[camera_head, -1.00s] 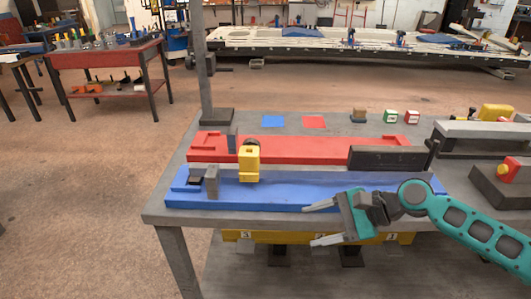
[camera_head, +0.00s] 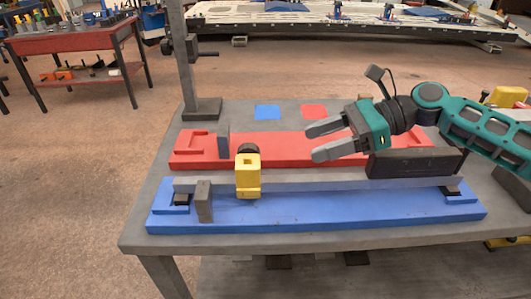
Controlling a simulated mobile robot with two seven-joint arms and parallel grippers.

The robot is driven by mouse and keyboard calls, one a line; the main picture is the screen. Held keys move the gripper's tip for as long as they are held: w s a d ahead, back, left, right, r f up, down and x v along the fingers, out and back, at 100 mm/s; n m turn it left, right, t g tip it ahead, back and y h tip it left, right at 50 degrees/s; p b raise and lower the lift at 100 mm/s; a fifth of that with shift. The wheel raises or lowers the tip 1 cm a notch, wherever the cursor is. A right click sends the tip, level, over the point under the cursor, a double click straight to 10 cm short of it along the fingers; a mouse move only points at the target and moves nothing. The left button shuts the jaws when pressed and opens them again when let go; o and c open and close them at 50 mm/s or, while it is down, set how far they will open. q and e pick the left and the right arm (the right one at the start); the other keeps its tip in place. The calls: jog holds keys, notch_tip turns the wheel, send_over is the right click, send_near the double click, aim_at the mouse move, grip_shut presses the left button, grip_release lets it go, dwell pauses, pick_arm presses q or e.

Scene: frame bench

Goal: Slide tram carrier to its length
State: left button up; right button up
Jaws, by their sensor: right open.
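The tram carrier appears to be the yellow block (camera_head: 248,180) with an opening in its top. It sits on the long grey bar (camera_head: 340,185) over the blue base (camera_head: 330,213), left of the middle. A grey upright plate (camera_head: 204,202) stands just left of it. My right gripper (camera_head: 312,143) is open and empty, its fingers pointing left. In the picture it overlaps the red base (camera_head: 290,150), to the right of and farther back than the yellow block. Its height is hard to tell. My left gripper is not in view.
A post (camera_head: 180,60) rises at the bench's back left. Blue (camera_head: 267,112) and red (camera_head: 314,111) squares lie behind.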

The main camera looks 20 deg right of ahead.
send_near(248, 175)
jog(key=w+a, duration=0.1)
jog(key=w+a+f, duration=0.1)
jog(key=w+a, duration=0.1)
jog(key=shift+w+a+f, duration=0.2)
jog(key=shift+w+f, duration=0.05)
jog(key=shift+f, duration=0.1)
jog(key=shift+w+a+f, duration=0.15)
jog(key=shift+a+f, duration=0.1)
jog(key=shift+a, duration=0.3)
jog(key=shift+c, duration=0.3)
